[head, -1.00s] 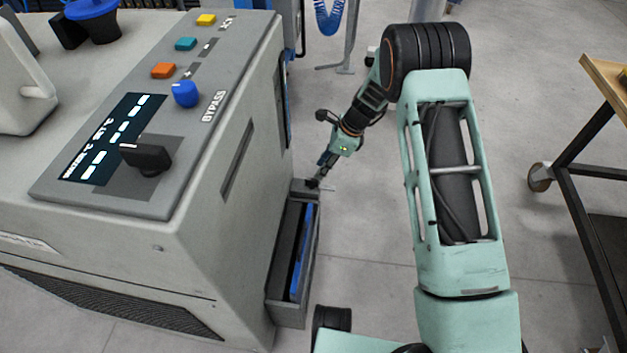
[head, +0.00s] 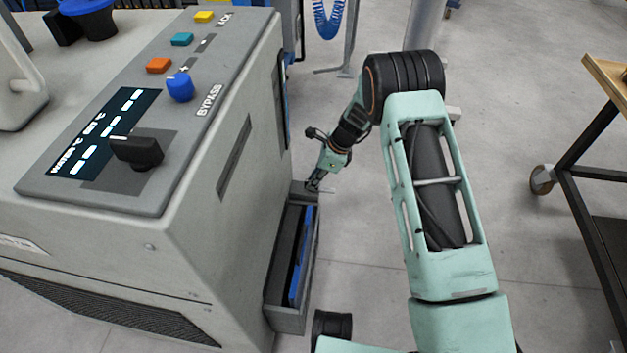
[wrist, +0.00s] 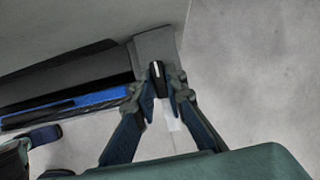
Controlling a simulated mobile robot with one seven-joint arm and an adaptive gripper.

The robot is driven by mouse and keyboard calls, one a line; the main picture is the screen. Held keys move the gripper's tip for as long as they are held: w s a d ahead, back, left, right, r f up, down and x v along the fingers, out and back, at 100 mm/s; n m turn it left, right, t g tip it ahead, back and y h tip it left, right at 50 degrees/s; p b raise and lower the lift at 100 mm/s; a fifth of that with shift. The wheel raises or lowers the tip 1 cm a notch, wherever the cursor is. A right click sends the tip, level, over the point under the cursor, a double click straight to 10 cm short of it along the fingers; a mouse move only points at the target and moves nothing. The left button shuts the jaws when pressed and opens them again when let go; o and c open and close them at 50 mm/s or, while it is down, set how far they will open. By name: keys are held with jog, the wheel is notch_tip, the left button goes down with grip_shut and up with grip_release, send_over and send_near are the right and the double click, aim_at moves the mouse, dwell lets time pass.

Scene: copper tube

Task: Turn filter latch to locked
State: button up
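The filter latch (wrist: 157,78) is a small black knob with a white line, on the grey end of the filter housing (wrist: 155,45). In the wrist view its white line runs nearly up and down the picture. My gripper (wrist: 159,95) has one finger on each side of the latch, and the fingers are drawn in close to it. In the head view my gripper (head: 313,186) is at the far top end of the open-topped housing (head: 288,317) on the machine's side. The latch is too small and covered to make out there.
A blue filter panel (head: 301,258) stands in the housing. The grey machine (head: 200,240) with its control panel, blue knob (head: 180,87) and black handle (head: 137,151) is at left. A wheeled cart (head: 575,165) stands at right, with open floor between.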

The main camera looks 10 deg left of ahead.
jog(key=shift+r+m, duration=0.1)
jog(key=shift+m, duration=0.2)
grip_shut()
jog(key=m+t+p, duration=0.1)
jog(key=m+p, duration=0.1)
jog(key=shift+s+m+p, duration=0.15)
jog(key=shift+m+p, duration=0.15)
jog(key=m+t+p, duration=0.1)
jog(key=m, duration=0.1)
jog(key=m+t+h+p, duration=0.1)
jog(key=m+p, duration=0.1)
jog(key=m, duration=0.1)
jog(key=shift+s+m, duration=0.15)
jog(key=shift+m, duration=0.15)
jog(key=m+t+h+p, duration=0.1)
jog(key=m, duration=0.3)
jog(key=shift+a, duration=0.15)
jog(key=m+h, duration=0.1)
jog(key=m, duration=0.1)
jog(key=m+h, duration=0.1)
jog(key=m, duration=0.2)
jog(key=shift+a+t, duration=0.1)
jog(key=shift+t, duration=0.3)
jog(key=o, duration=0.7)
grip_release()
